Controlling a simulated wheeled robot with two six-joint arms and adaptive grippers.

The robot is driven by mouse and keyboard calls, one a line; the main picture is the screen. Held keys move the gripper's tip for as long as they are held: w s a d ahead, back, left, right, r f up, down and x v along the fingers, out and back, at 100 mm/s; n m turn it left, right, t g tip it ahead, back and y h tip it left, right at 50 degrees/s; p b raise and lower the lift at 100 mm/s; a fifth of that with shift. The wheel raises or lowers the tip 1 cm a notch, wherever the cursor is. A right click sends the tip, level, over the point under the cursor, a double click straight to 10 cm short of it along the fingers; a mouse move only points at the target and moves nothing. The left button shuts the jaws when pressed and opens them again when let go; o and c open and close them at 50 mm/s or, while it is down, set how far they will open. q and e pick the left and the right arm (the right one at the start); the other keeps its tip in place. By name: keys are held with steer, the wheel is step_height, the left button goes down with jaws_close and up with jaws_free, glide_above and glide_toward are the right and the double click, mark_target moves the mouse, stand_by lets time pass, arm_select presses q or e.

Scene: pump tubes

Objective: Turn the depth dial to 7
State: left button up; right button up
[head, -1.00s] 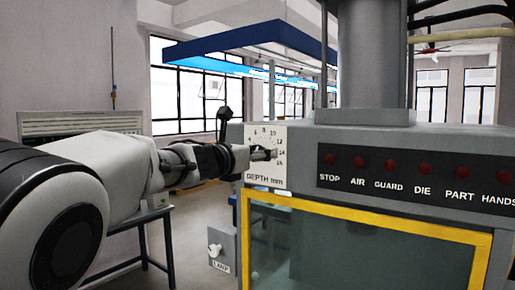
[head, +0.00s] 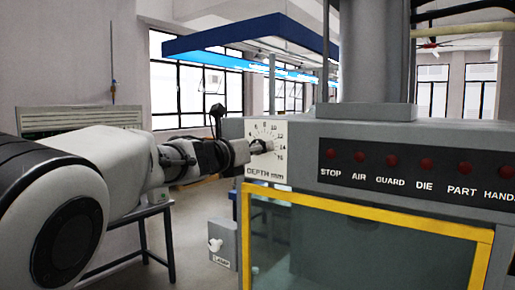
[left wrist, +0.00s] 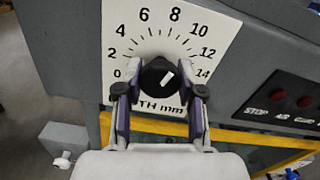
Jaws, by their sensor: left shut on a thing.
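The depth dial is a black knob (left wrist: 158,74) with a white pointer mark, on a white scale plate (left wrist: 190,30) with numbers from 0 up to 14 visible in the left wrist view. The mark slants up and to the right; the exact number it points at is hard to tell. My left gripper (left wrist: 160,80) is shut on the knob, one finger on each side. In the head view my left gripper (head: 250,150) reaches the plate (head: 280,172) from the left and partly hides the knob. My right gripper is not in view.
A dark panel with several red lamps (head: 425,163) is to the right of the dial. A yellow-framed window (head: 370,209) lies below. A grey lamp-switch box (head: 222,246) hangs at lower left.

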arm_select(q)
steer(key=n+p, duration=0.1)
steer(key=n, duration=0.5)
stand_by(0.5)
steer(key=o, duration=1.1)
steer(key=shift+o, duration=0.2)
steer(key=shift+s, duration=0.1)
steer(key=v, duration=1.1)
steer(key=shift+s+a, duration=0.2)
steer(key=shift+s, duration=0.1)
